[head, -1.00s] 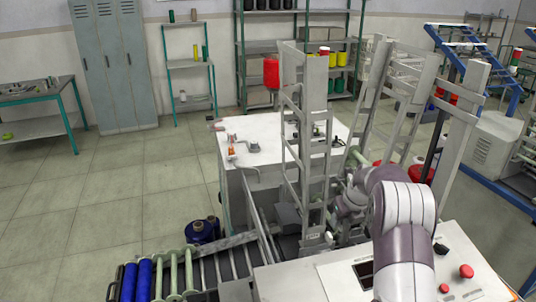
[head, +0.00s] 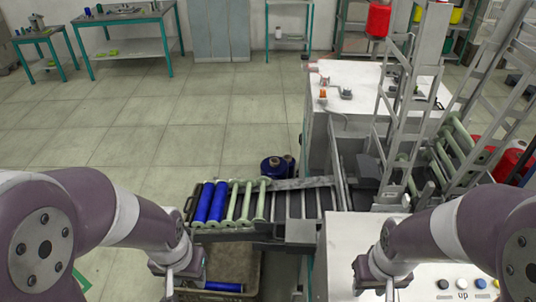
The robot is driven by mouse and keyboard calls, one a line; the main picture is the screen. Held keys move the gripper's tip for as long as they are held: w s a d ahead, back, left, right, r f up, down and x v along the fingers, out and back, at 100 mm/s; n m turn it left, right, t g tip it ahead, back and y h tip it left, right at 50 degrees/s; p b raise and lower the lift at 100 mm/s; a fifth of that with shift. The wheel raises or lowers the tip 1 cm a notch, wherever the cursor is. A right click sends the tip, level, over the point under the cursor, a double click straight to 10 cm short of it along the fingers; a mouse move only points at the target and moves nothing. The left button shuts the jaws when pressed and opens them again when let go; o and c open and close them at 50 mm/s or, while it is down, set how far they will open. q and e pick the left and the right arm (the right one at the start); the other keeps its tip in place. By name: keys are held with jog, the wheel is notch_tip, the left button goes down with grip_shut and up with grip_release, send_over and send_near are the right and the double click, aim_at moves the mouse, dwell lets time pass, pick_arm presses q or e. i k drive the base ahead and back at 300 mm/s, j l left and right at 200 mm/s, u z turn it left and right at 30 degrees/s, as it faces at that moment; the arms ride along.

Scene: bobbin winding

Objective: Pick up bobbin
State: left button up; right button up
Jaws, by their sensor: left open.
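Two blue bobbins (head: 211,203) lie side by side at the left end of the sloped rack (head: 290,183). Several pale green bobbins (head: 246,201) lie beside them on the right. Another blue bobbin (head: 224,287) lies in a brown crate (head: 246,270) below the rack. My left gripper (head: 172,288) is open, pointing down, just in front of the rack's left end and left of the crate's bobbin. My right gripper (head: 388,290) hangs over the white machine top. Its fingertips are cut off by the lower edge, so its opening is unclear.
The white machine panel (head: 445,275) with buttons is at lower right. Tall grey frames (head: 425,90) rise behind it. A white cabinet (head: 360,85) stands beyond the rack. Dark blue spools (head: 274,166) stand on the floor behind the rack. The floor at left (head: 120,140) is clear.

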aim_at(264, 182)
jog(key=i+j+z, duration=0.15)
jog(key=j+z, duration=0.55)
jog(key=i+j+z, duration=0.2)
jog(key=j+z, duration=0.2)
jog(key=i+j+z, duration=0.15)
jog(key=j+z, duration=0.25)
